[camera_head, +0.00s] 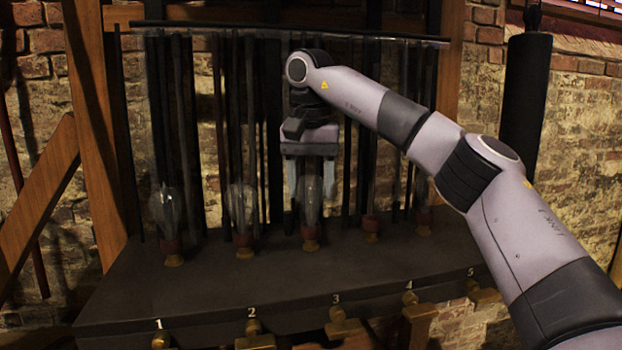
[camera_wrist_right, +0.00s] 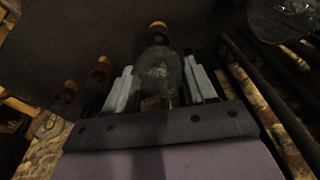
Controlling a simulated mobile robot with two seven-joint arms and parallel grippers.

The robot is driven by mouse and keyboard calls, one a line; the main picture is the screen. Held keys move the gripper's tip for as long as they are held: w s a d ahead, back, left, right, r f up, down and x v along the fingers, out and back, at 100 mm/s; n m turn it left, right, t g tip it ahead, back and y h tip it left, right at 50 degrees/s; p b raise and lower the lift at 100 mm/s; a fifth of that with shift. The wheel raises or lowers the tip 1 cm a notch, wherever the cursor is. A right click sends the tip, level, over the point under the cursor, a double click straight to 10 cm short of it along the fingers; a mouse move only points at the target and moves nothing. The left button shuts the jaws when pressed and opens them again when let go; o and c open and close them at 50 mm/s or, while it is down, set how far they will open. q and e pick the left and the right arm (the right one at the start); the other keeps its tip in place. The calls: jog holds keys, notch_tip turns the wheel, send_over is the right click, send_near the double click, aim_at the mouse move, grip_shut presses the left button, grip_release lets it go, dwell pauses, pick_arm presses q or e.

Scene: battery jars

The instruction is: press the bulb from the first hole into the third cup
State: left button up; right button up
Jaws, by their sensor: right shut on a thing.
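My right gripper (camera_head: 312,190) points down over the third cup (camera_head: 311,236), a red and brass holder above the label 3. It is shut on a clear glass bulb (camera_head: 312,205), with one pale finger on either side. The bulb stands upright, its lower end at the cup's red collar; I cannot tell whether it is fully seated. The right wrist view shows the held bulb (camera_wrist_right: 158,70) between the fingers, in line with the red collar (camera_wrist_right: 158,34). My left gripper is not in view.
Glass bulbs stand at the first cup (camera_head: 165,205) and second cup (camera_head: 240,203). The fourth cup (camera_head: 371,228) shows no bulb. The fifth cup (camera_head: 424,220) seems to hold one. Dark upright rods and a glass pane (camera_head: 205,120) stand close behind. Brass knobs (camera_head: 160,340) line the front edge.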

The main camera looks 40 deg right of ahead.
jog(key=shift+f, duration=0.3)
dwell(0.5)
jog(key=o, duration=1.3)
jog(key=shift+c, duration=0.2)
jog(key=shift+r, duration=0.1)
jog(key=shift+s+a+r, duration=0.15)
jog(key=shift+r, duration=1.6)
jog(key=shift+s+a+r, duration=0.15)
jog(key=shift+r, duration=1.55)
